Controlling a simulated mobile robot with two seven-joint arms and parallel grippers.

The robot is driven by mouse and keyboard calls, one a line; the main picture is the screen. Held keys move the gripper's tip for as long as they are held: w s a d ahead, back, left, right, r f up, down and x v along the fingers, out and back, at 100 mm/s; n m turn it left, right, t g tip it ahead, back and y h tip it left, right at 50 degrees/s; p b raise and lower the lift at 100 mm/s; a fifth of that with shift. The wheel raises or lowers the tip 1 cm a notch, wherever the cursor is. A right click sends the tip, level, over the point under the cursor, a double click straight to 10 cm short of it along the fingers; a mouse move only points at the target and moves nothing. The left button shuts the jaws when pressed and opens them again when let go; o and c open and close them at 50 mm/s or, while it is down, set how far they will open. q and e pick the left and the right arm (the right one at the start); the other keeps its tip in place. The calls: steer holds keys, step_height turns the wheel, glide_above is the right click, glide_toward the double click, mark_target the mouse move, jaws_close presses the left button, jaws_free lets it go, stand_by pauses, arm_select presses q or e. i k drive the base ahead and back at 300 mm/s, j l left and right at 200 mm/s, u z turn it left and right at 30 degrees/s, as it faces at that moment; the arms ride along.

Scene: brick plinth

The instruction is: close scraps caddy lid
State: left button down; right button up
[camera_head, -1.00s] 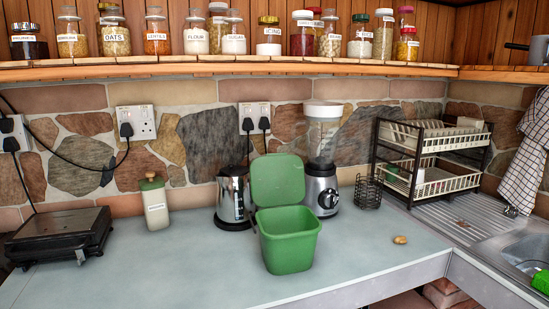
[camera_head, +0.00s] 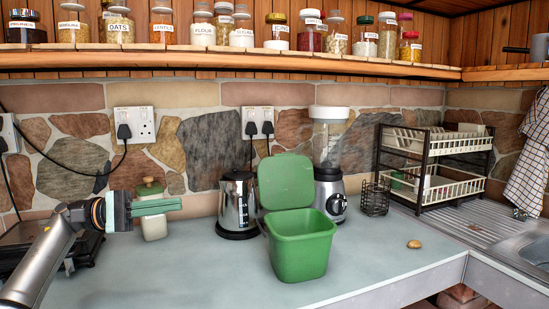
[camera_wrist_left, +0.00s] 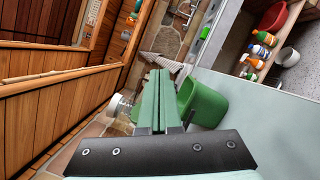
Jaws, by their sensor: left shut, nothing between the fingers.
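The green scraps caddy (camera_head: 300,252) stands on the grey counter, its lid (camera_head: 285,182) swung up and open at the back, so the caddy's mouth is uncovered. My left gripper (camera_head: 178,205) comes in from the left with pale green fingers, pointing right toward the lid. It is shut and empty, clearly apart from the caddy to its left. In the left wrist view the shut fingers (camera_wrist_left: 158,82) point toward the green caddy (camera_wrist_left: 207,105), partly covering it. My right gripper is not in view.
A steel kettle (camera_head: 237,203) stands left of the lid and a blender (camera_head: 329,180) behind the caddy. A dish rack (camera_head: 434,165) and small wire basket (camera_head: 375,198) are at right.

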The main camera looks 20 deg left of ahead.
mark_target(286, 181)
steer(key=i, duration=1.25)
